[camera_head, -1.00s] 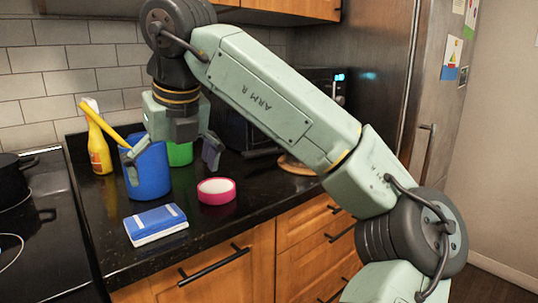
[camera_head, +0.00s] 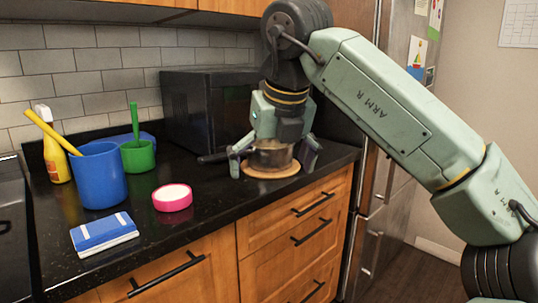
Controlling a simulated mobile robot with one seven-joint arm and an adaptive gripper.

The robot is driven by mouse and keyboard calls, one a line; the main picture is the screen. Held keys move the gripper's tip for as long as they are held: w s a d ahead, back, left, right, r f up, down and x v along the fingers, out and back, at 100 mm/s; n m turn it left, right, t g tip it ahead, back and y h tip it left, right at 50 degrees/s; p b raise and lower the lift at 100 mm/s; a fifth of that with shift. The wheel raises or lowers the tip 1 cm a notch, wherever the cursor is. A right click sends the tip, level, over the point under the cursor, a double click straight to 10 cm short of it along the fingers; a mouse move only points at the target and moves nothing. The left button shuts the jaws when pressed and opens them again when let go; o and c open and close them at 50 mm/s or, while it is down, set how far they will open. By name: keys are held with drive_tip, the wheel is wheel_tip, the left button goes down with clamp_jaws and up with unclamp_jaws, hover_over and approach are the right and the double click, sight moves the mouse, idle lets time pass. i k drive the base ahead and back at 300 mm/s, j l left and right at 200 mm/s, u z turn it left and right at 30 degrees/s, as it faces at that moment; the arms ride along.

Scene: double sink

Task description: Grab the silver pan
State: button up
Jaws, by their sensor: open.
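The silver pan (camera_head: 271,154) stands on a round wooden board (camera_head: 272,173) near the right end of the black counter. Its dark handle (camera_head: 213,158) points left. My gripper (camera_head: 275,162) is open and points down over the pan. One finger is at the pan's left side and the other at its right side. The gripper body hides the top of the pan. I cannot tell whether the fingers touch it.
A microwave (camera_head: 205,105) stands behind the pan. A blue container (camera_head: 98,178), green cup (camera_head: 138,157), yellow bottle (camera_head: 56,160), pink roll (camera_head: 172,198) and blue-and-white box (camera_head: 103,234) are to the left. The counter (camera_head: 225,195) in front is clear.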

sight(267, 155)
drive_tip(key=i+j+z, duration=0.15)
drive_tip(key=j+z, duration=0.3)
drive_tip(key=i+j+z, duration=0.1)
drive_tip(key=j+z, duration=0.75)
